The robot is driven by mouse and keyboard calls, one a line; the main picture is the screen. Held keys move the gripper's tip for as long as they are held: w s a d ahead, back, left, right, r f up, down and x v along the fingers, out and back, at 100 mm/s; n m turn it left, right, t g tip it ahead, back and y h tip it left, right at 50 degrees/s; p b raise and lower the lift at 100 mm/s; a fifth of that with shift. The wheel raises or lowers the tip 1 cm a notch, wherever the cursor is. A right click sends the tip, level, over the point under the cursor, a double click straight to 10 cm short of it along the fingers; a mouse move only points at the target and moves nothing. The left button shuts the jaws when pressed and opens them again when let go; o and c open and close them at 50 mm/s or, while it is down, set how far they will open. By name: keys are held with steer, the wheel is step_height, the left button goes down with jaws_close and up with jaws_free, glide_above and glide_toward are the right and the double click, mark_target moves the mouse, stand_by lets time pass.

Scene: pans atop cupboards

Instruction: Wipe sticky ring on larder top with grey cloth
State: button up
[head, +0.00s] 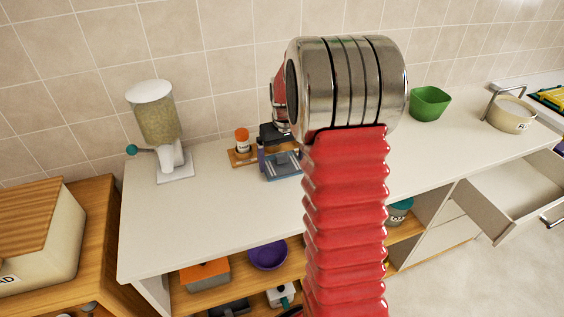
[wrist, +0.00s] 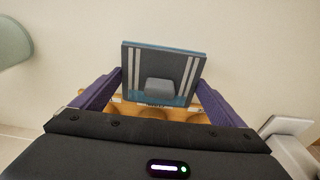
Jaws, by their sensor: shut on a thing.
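A flat square grey cloth with pale stripes, a blue edge and a small grey block on it (wrist: 140,67) sits between the purple fingers of my gripper (wrist: 160,82). My gripper is shut on it. In the head view the cloth (head: 284,168) shows low over or on the white counter top (head: 220,215), partly hidden by my red arm; I cannot tell whether it touches. My gripper there (head: 281,157) is mostly covered by the arm. I see no sticky ring; the arm hides part of the top, and I cannot tell which unit is the larder.
A wooden tray (head: 238,159) with an orange-capped jar (head: 242,140) stands close left of the gripper. A dispenser (head: 158,125) stands further left. A green bowl (head: 430,104) and a cream canister (head: 510,115) stand right. A drawer (head: 510,195) hangs open. The front left top is clear.

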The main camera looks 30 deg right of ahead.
steer(key=shift+r, duration=1.95)
steer(key=shift+s, duration=0.15)
